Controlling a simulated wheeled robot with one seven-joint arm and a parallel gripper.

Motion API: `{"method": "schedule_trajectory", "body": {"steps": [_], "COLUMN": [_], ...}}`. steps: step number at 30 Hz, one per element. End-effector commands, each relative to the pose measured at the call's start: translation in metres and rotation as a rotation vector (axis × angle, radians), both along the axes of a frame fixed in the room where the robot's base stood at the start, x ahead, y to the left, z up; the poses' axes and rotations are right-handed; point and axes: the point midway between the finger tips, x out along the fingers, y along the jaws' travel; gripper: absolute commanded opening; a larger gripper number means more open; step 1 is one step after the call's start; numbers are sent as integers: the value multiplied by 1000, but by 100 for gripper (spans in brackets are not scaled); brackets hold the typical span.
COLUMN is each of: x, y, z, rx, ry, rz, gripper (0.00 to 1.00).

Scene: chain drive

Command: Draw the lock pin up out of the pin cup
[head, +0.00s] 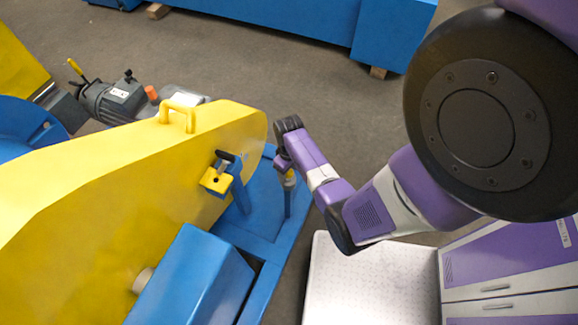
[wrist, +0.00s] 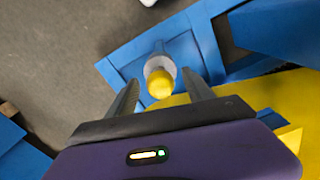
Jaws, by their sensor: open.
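The lock pin shows its round yellow head (wrist: 160,86) in the middle of the wrist view. It stands in the grey pin cup (wrist: 158,63); the pin's lower part is hidden. In the head view the pin cup (head: 289,184) sits on top of a thin blue post beside the yellow guard, partly covered by my gripper. My gripper (wrist: 160,77) is open, with one finger on each side of the pin head and visible gaps to it. In the head view my gripper (head: 284,167) points down at the cup.
The big yellow guard (head: 110,190) with a top handle stands left of the post. A yellow block with a black lever (head: 216,180) sits on its own blue bracket near the guard's end. A blue base plate (head: 262,228) lies below.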

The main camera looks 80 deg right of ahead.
Motion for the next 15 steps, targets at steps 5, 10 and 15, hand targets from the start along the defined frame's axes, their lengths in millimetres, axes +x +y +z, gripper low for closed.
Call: {"method": "schedule_trajectory", "body": {"steps": [5,10,15], "x": [0,0,0], "y": [0,0,0], "z": [-16,-19,-19], "rx": [0,-1,-1], "ry": [0,0,0], "rz": [0,0,0], "gripper": [61,61,61]}}
